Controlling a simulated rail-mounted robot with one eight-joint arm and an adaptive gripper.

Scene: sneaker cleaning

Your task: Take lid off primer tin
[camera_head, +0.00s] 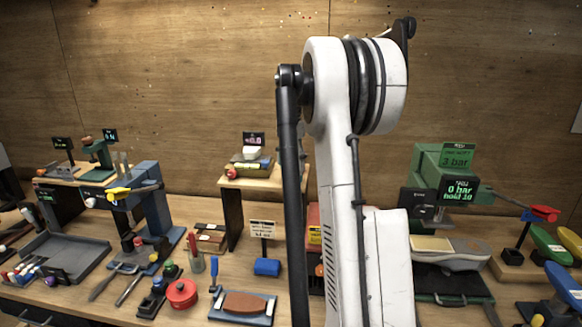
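A round red tin (181,294) stands near the front of the bench, left of centre. Its top looks covered, but the detail is too small to tell the lid from the body, and I cannot read a label that names it as primer. My gripper is out of the frame. Only my white and black arm shows, rising through the middle of the picture and hiding part of the bench behind it.
Close to the tin are small dark bottles (152,300), a blue brush (213,272) and a tray with a brown block (246,304). A grey tray (62,256) lies at left. A green press (441,180) and a shoe (446,252) are at right.

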